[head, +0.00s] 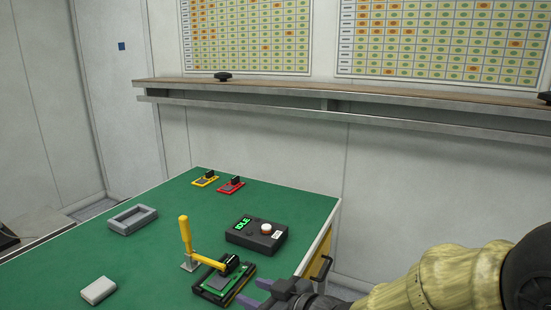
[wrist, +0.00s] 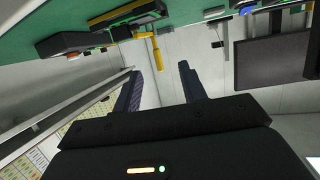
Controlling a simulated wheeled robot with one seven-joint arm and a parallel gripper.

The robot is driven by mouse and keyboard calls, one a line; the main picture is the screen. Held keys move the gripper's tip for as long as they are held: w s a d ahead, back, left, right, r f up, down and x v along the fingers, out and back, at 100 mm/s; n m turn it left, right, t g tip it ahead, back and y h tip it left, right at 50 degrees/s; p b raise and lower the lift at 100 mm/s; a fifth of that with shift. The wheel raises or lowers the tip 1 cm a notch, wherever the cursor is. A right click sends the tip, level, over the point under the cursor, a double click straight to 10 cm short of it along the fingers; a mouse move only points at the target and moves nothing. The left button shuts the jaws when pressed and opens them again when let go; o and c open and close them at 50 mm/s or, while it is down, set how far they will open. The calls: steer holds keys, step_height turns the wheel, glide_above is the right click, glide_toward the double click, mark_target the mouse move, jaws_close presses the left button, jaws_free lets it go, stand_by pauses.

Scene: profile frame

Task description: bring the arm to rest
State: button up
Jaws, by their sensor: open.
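My gripper (head: 253,291) is at the bottom of the head view, by the right edge of the green table (head: 160,222). My arm reaches in from the lower right. In the wrist view, my gripper (wrist: 158,78) has its two dark fingers spread apart with nothing between them. The black fixture (head: 224,282) with a green board and an upright yellow lever (head: 185,234) stands just left of my gripper in the head view. The gripper looks apart from it. The yellow lever (wrist: 157,52) also shows beyond the fingertips in the wrist view.
A black box (head: 256,235) with a green display and a white button sits behind the fixture. A yellow holder (head: 205,179), a red holder (head: 231,186), a grey frame (head: 132,220) and a pale block (head: 98,291) lie on the table. A wall ledge (head: 330,104) runs behind.

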steer(key=w+d+f+m+h, duration=0.2)
steer(key=d+f+m+h, duration=0.1)
steer(key=d+f+h, duration=0.35)
steer(key=s+d+f+m+g+h, duration=0.2)
steer(key=s+d+f+m+g, duration=0.15)
steer(key=s+d, duration=0.2)
steer(key=s+d+f+m+g+h, duration=0.2)
steer(key=s+d+m+g+h, duration=0.15)
steer(key=d, duration=0.35)
step_height(320, 180, up, 18)
steer(key=s+p, duration=0.1)
steer(key=p, duration=1.7)
steer(key=shift+s+r+y+p, duration=0.15)
steer(key=shift+s+y+p, duration=0.1)
steer(key=shift+y+p, duration=0.05)
steer(key=shift+a, duration=0.1)
